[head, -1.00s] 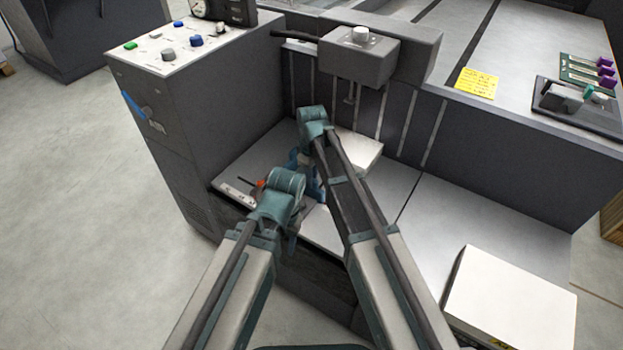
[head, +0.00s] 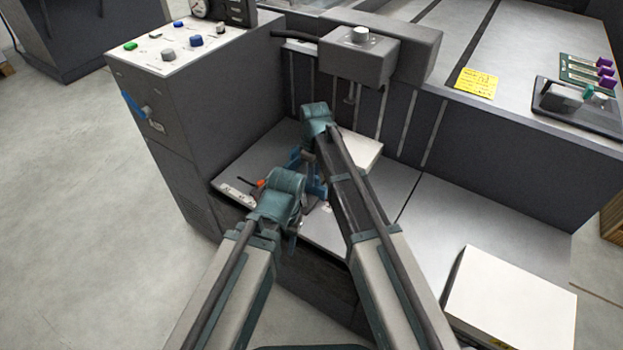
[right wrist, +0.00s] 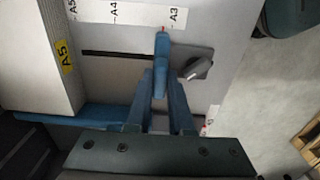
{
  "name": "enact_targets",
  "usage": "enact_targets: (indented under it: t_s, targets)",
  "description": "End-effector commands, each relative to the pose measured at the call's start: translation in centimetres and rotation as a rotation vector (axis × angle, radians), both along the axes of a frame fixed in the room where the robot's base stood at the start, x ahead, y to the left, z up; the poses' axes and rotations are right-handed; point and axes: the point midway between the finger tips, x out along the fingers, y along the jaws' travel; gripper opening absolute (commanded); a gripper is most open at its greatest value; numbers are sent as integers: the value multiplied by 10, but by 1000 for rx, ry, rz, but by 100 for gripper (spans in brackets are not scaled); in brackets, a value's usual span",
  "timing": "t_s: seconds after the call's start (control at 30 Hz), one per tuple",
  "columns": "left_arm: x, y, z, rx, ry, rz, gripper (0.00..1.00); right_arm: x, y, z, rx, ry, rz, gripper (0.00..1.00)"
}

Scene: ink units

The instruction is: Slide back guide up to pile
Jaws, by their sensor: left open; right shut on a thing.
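The back guide (right wrist: 160,65) is a blue upright piece with a small red tip beside the A3 mark in the right wrist view. My right gripper (right wrist: 161,100) is shut on it. The white paper pile (right wrist: 45,50), with a yellow A5 label, stands to its left, with a clear gap between them. In the head view the pile (head: 360,152) lies behind my right arm, and the blue guide (head: 295,160) is partly hidden by my arms. My left gripper (head: 294,232) is open, low at the table's front edge, its fingertips hard to make out.
A black slot (right wrist: 120,54) runs between pile and guide under a size scale (right wrist: 125,15). A grey knob (right wrist: 195,67) sits right of the guide. A blue bar (right wrist: 50,112) lies along the pile's lower side. A second white stack (head: 510,300) stands at right.

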Motion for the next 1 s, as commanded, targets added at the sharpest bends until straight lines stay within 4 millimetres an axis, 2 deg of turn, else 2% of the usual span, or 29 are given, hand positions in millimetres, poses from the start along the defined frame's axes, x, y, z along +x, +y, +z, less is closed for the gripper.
enact_targets:
  t_s: [0.03,0.1,0.3,0.47,0.77,0.8,0.93,1.0]
  targets:
    - [0,0,0,0,0,0,50,18,-9,0,-2,-1,-6,0]
    - [0,0,0,0,0,0,50,35,-20,0,-2,-1,-6,0]
    - [0,0,0,0,0,0,50,73,-47,0,-3,-1,-4,0]
    - [0,0,0,0,0,0,50,84,-57,0,-2,-1,-3,0]
    - [0,0,0,0,0,0,50,83,-57,0,-2,-1,-1,0]
    - [0,0,0,0,0,0,50,83,-57,0,-2,-1,-1,23]
    - [0,0,0,0,0,0,50,83,-57,0,-2,-1,-1,47]
    - [0,0,0,0,0,0,50,83,-57,0,-1,0,-1,50]
